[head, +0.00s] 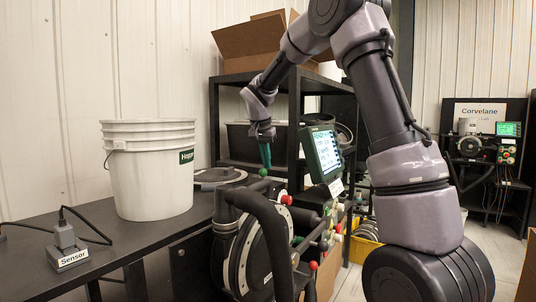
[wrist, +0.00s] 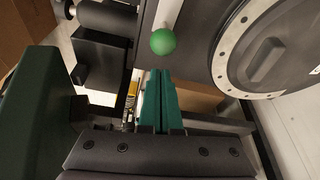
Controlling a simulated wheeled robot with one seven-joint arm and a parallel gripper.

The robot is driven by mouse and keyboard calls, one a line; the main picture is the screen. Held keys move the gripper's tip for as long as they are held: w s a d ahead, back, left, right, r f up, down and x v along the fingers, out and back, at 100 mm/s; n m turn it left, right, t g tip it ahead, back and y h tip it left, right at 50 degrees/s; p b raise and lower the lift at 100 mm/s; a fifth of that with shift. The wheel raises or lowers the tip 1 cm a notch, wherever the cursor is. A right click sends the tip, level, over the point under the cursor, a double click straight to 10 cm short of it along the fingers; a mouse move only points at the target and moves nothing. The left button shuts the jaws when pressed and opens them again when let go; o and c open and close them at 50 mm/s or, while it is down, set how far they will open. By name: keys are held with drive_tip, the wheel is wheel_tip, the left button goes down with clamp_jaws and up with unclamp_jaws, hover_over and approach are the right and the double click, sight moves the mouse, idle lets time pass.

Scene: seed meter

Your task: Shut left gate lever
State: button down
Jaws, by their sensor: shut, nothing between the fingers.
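A green ball knob (head: 263,172) sits at the upper end of a lever on the seed meter (head: 256,250). The knob also shows large in the wrist view (wrist: 163,41), on a pale rod. No label naming the left gate lever is readable, so I cannot confirm that this is it. My gripper (head: 265,164) points down just above the knob; its green fingers are together and empty. In the wrist view the fingertips (wrist: 160,72) end just short of the knob in the picture; I cannot tell whether they touch it.
A lit display (head: 323,152) stands right of my gripper. Red and white knobs (head: 338,228) are below it. A white bucket (head: 150,170) and a sensor block (head: 67,250) stand on the black bench at left. A black shelf with a cardboard box (head: 250,42) is behind.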

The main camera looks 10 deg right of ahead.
drive_tip(key=shift+s+a+f, duration=0.25)
drive_tip(key=shift+s+a, duration=0.05)
drive_tip(key=shift+s, duration=0.15)
drive_tip(key=s+a, duration=0.4)
drive_tip(key=shift+s, duration=0.1)
idle(0.3)
drive_tip(key=shift+a+r, duration=0.1)
drive_tip(key=v, duration=1)
drive_tip(key=s+d+r+n+y, duration=0.1)
drive_tip(key=s+d+r+y, duration=0.15)
drive_tip(key=s+d, duration=0.75)
drive_tip(key=s+d+f+t+y, duration=0.1)
drive_tip(key=s+f+t, duration=0.1)
drive_tip(key=s, duration=0.5)
drive_tip(key=s+d+f+n+t, duration=0.1)
drive_tip(key=s+d+f, duration=0.1)
drive_tip(key=s, duration=0.6)
drive_tip(key=shift+s+n+t+y, duration=0.3)
drive_tip(key=shift+t+y, duration=0.05)
drive_tip(key=shift+t, duration=0.05)
